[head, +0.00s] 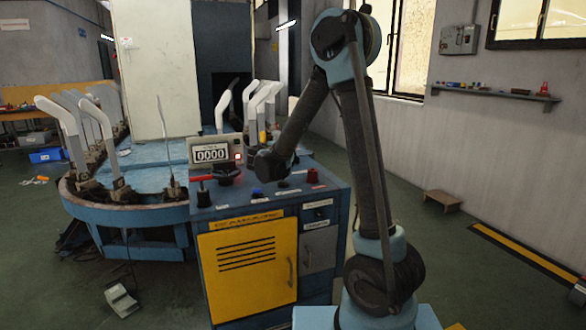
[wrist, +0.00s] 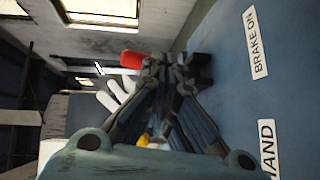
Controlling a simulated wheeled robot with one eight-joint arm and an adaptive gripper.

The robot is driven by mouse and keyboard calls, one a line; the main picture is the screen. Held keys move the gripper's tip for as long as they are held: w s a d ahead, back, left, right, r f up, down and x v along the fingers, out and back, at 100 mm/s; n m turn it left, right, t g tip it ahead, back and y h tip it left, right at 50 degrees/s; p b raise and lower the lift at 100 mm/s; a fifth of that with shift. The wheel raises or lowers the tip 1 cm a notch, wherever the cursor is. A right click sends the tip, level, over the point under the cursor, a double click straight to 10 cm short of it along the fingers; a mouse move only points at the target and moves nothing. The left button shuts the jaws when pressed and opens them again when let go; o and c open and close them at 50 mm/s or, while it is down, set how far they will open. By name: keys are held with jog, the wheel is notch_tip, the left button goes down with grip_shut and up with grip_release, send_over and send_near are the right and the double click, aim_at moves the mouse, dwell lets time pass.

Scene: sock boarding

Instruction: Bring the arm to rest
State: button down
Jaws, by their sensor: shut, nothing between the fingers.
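My arm rises from its base at the lower right of the head view, bends at the top and reaches down over the blue control cabinet (head: 270,196). My gripper (wrist: 180,65) is shut and empty in the wrist view, its fingers together close over the blue panel top. In the head view its end (head: 264,165) is dark and small, and the fingers are hard to make out. A red handle (wrist: 131,60) shows just beyond the fingertips in the wrist view. I cannot tell whether the fingers touch it.
A counter display (head: 210,151) reading 0000 stands behind the panel. A red knob (head: 312,175) sits at its right. The blue oval machine (head: 150,215) with white upright forms (head: 98,125) lies at left. The floor at right is mostly clear, with a small step (head: 442,199).

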jog(key=s+d+m+g, duration=0.3)
jog(key=s+d, duration=0.2)
jog(key=d, duration=0.7)
jog(key=s+d+f+m+g+y, duration=0.1)
jog(key=s+d+m+g+y, duration=0.15)
jog(key=s+d, duration=0.35)
jog(key=s+d+f+m+g+y, duration=0.1)
jog(key=s+d+m+g, duration=0.15)
jog(key=s+d, duration=0.45)
jog(key=s+f+m+g+y, duration=0.1)
jog(key=s+f, duration=0.3)
jog(key=s, duration=0.5)
jog(key=s+a+f+m+g+y, duration=0.1)
jog(key=s+f, duration=0.3)
jog(key=s, duration=0.5)
jog(key=s+a+f+m+g+y, duration=0.1)
jog(key=s+f, duration=0.3)
jog(key=s, duration=0.6)
jog(key=shift+a+f+m+g, duration=0.25)
jog(key=shift+f+m+g, duration=0.15)
jog(key=shift+g, duration=0.5)
jog(key=shift+w+y, duration=0.1)
jog(key=shift+y, duration=0.15)
jog(key=shift+w+f, duration=0.15)
jog(key=shift+w, duration=0.2)
